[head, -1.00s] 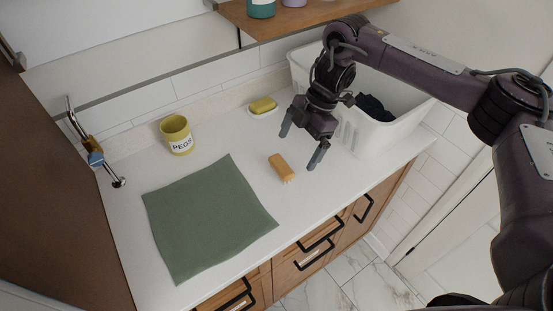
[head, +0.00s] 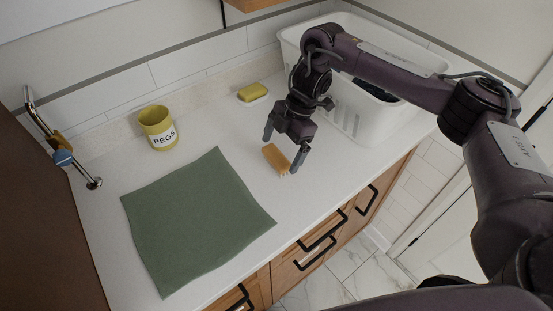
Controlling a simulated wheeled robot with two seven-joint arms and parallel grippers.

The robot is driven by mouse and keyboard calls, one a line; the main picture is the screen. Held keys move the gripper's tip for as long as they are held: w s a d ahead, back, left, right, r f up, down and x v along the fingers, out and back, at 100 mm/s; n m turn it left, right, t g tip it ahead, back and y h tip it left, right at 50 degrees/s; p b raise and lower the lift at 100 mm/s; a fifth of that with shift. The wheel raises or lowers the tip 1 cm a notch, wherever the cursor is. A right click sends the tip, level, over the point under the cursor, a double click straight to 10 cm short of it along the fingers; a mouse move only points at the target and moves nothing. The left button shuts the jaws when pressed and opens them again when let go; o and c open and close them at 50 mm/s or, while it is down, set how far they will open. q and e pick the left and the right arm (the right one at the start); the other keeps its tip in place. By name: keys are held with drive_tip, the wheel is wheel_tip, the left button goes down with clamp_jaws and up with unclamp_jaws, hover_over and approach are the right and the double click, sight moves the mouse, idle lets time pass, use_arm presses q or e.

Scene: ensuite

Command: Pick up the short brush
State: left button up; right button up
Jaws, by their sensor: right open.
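The short brush (head: 274,158) is a small tan block with pale bristles along its lower right side. It lies on the white countertop, right of the green cloth. My right gripper (head: 282,153) is open and points down at the brush. One finger is beyond its upper left end and the other is beside its lower right end. The fingers look close to the brush, but I cannot tell whether they touch it. My left gripper is not in view.
A green cloth (head: 195,222) lies flat to the left. A yellow pegs pot (head: 157,128) and a yellow soap (head: 252,92) on a dish stand near the wall. A white basket (head: 372,122) with dark cloth stands behind my right arm. The counter's front edge (head: 330,212) is near.

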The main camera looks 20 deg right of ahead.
sight(277, 155)
drive_tip(key=x, duration=0.3)
drive_tip(key=shift+w+a+f+p, duration=0.1)
drive_tip(key=shift+a+f+p, duration=0.1)
drive_tip(key=shift+p, duration=0.2)
drive_tip(key=shift+r, duration=0.1)
drive_tip(key=shift+c, duration=0.3)
drive_tip(key=c, duration=0.8)
drive_tip(key=shift+o, duration=0.2)
drive_tip(key=shift+r, duration=0.4)
wheel_tip(277, 155, up, 19)
drive_tip(key=p, duration=0.1)
